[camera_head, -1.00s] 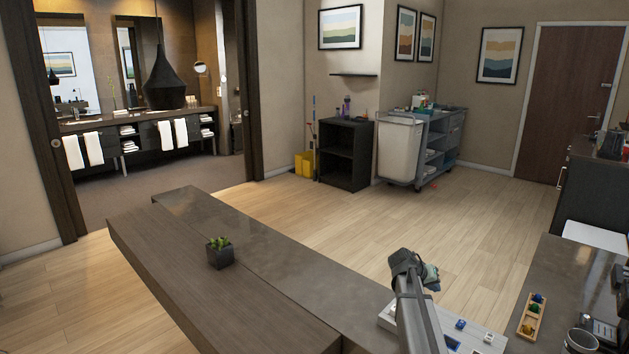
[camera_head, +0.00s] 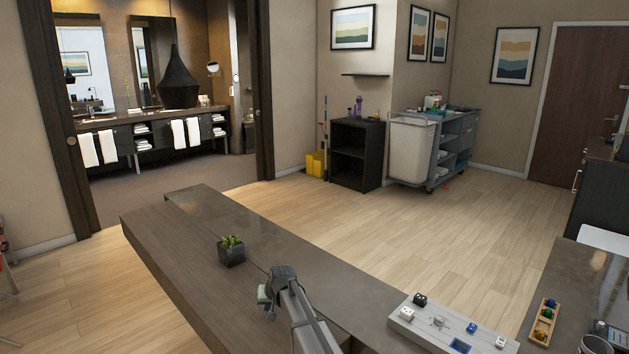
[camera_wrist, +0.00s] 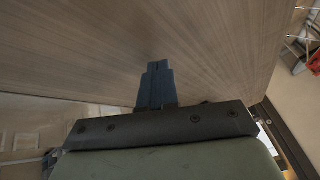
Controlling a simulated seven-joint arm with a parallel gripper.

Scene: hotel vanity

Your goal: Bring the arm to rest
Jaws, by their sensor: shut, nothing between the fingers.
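My arm reaches up from the bottom of the head view, its wrist above the dark wooden counter (camera_head: 185,240). My gripper (camera_wrist: 157,66) shows in the wrist view with its dark fingers together and nothing between them. The wrist view shows the wood-grained surface beyond the fingertips. In the head view the fingers are mostly hidden behind the wrist.
A small potted plant (camera_head: 231,252) stands on the counter left of my wrist. A grey-white panel (camera_head: 440,325) with small blocks lies to the right. A wooden tray (camera_head: 543,322) with coloured pieces is farther right. The open floor (camera_head: 400,235) lies beyond the counter.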

